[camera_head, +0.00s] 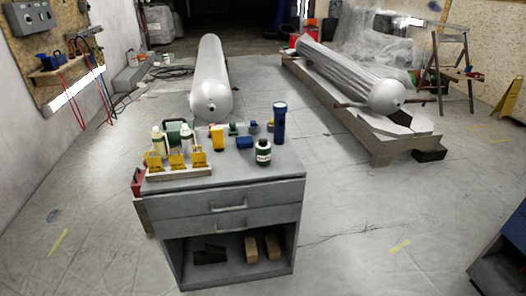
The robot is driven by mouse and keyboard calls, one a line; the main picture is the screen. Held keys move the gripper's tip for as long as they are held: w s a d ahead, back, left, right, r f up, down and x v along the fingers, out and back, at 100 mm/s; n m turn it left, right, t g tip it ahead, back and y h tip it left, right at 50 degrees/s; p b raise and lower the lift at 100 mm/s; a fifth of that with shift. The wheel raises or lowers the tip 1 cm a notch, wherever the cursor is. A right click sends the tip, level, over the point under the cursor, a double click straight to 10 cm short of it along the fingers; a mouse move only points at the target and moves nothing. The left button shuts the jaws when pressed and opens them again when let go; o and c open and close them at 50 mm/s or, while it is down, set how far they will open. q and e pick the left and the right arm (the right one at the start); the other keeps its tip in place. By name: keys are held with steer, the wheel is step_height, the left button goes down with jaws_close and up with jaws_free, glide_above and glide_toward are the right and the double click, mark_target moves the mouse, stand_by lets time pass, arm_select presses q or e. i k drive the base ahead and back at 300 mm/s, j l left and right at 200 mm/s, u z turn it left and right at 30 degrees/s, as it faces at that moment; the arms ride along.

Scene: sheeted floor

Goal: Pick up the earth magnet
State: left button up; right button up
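A grey drawer cabinet (225,190) stands in the middle with several small things on its top. I cannot tell for sure which of them is the earth magnet. A dark bottle with a pale label (263,153) stands at the right, in front of an upright blue torch-like cylinder (279,123). Neither of my grippers is in view.
A pale rack with yellow-labelled items (178,172) sits at the cabinet's front left, white bottles behind it. Wooden blocks (251,250) lie on the lower shelf. Large metal cylinders (210,80) lie behind. A dark blue cabinet (505,250) stands at the right. Floor around is mostly clear.

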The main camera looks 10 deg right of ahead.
mark_target(263, 155)
steer(key=i+l+z, duration=0.15)
steer(key=i+l, duration=0.2)
steer(key=l, duration=0.2)
steer(key=i+l+z, duration=0.15)
steer(key=i+l, duration=0.2)
steer(key=l, duration=0.15)
